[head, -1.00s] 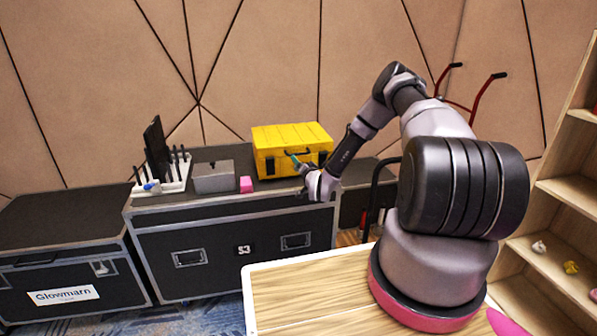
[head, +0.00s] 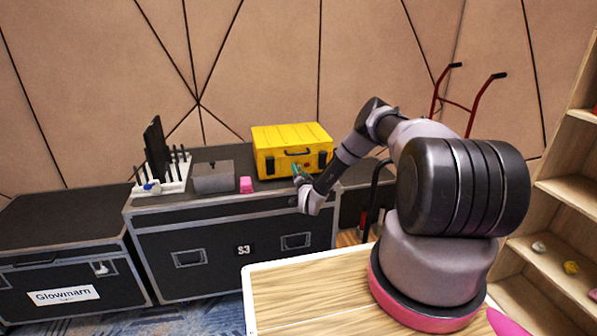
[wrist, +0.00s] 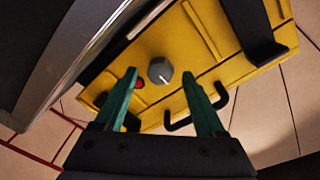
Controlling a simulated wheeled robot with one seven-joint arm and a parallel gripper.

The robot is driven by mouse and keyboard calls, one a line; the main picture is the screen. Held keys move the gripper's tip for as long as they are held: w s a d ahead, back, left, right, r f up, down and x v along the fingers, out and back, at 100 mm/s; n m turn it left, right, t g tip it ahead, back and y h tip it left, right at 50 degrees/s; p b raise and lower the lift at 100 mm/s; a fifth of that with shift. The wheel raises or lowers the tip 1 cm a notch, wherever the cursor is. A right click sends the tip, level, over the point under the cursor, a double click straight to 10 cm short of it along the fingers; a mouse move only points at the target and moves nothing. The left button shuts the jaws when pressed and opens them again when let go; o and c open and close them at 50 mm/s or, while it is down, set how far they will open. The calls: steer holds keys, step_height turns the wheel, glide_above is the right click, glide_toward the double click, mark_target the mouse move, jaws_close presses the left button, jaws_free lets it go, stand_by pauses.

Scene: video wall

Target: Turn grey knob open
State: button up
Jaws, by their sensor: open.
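The grey knob (wrist: 160,70) is on the front face of the yellow case (wrist: 206,47) in the wrist view. It is a faceted knob with a pale line on its side. My gripper (wrist: 163,80) is open, with its green fingers spread on either side of the knob's place in the picture; I cannot tell how far short of it they are. In the head view the yellow case (head: 292,140) stands on a black flight case (head: 240,245), and my gripper (head: 299,170) is in front of its face. The knob cannot be made out there.
A red button (wrist: 139,83) and a black handle (wrist: 195,118) are close to the knob.

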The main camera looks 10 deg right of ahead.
steer(key=shift+w, duration=0.75)
jaws_close()
